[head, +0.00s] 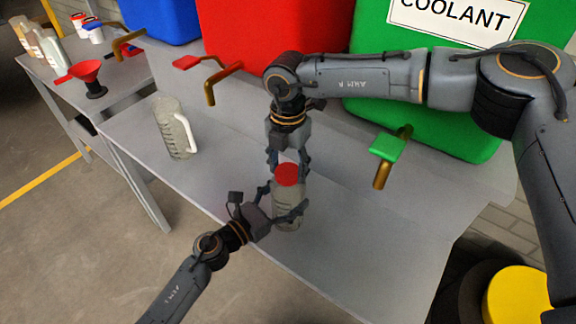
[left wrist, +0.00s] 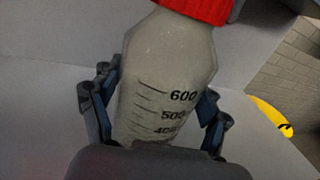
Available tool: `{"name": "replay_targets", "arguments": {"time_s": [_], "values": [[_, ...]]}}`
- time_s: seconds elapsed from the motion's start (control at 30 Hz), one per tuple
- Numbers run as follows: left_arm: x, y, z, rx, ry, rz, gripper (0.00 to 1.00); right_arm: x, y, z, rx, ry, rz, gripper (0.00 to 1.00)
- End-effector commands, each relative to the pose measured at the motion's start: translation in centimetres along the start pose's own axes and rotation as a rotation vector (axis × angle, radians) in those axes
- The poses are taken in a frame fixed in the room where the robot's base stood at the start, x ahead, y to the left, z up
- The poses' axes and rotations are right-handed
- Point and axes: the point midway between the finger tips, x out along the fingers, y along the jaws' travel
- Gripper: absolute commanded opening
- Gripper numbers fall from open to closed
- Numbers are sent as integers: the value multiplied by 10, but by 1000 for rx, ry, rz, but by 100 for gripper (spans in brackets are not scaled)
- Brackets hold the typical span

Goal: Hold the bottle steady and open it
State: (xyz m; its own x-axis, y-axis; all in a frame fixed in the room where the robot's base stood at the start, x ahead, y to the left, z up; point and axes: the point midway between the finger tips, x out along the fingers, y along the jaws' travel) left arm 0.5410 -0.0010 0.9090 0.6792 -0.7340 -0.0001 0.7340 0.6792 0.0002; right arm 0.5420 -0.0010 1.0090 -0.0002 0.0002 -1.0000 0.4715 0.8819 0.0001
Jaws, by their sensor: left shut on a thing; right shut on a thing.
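A translucent grey bottle (head: 287,212) with a red cap (head: 287,175) stands on the grey table. In the left wrist view the bottle (left wrist: 170,65) shows dark volume marks, and the red cap (left wrist: 197,8) is on its top. My left gripper (head: 282,208) is shut around the bottle's body from the front; its fingers show on both sides in the left wrist view (left wrist: 158,115). My right gripper (head: 288,168) comes down from above and is shut on the red cap. Part of the bottle is hidden by my left fingers.
A clear jug (head: 174,130) with a white handle stands on the table to the left. Green (head: 450,110), red (head: 265,45) and blue containers with taps line the back. The front right tabletop is clear.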

Motion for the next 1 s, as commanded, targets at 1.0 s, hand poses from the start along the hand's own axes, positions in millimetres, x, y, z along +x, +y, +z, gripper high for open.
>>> {"name": "replay_targets", "arguments": {"time_s": [1.0], "values": [[0, -1, 0, 0, 0, -2, 0, -1, 0, 0, -2339, 1, 0, 14]]}}
